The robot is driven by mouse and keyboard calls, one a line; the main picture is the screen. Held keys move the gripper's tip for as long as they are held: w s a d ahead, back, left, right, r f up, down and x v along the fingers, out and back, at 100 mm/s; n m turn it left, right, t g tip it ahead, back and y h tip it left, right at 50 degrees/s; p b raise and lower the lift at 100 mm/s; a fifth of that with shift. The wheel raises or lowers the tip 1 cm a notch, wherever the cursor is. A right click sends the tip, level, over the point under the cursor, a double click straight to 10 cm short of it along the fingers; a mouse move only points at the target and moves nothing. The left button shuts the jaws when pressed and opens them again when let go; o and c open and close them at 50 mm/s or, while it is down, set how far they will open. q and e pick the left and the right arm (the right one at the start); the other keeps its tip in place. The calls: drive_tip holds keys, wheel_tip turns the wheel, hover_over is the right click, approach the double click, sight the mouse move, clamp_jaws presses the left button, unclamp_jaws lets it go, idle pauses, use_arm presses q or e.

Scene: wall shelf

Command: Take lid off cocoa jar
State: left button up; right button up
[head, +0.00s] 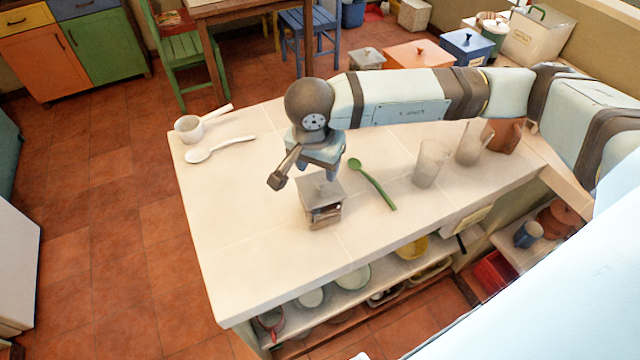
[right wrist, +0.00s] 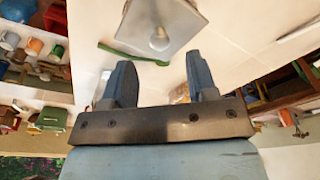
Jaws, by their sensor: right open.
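The jar (head: 325,215), taken to be the cocoa jar, is square and stands upright on the counter. Its flat grey lid (head: 318,187) is on top. My right gripper (head: 331,174) is above the lid's far edge, pointing down, open and empty. In the right wrist view the lid (right wrist: 147,18) shows just beyond the open fingers (right wrist: 159,68), with its round pale knob (right wrist: 160,40) roughly in line with the gap. Contact between fingers and lid is not visible. My left gripper is not in view.
A green spoon (head: 373,184) lies right of the jar. A white saucepan (head: 189,129) and white spoon (head: 220,149) lie at the counter's left. The counter's front left (head: 235,240) is bare. Bowls fill the shelf below.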

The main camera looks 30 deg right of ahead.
sight(320, 180)
drive_tip(key=f, duration=0.1)
drive_tip(key=f+p, duration=0.1)
drive_tip(key=f, duration=0.3)
drive_tip(key=shift+w+d, duration=0.25)
drive_tip(key=shift+d, duration=0.1)
drive_tip(key=shift+r, duration=0.1)
clamp_jaws()
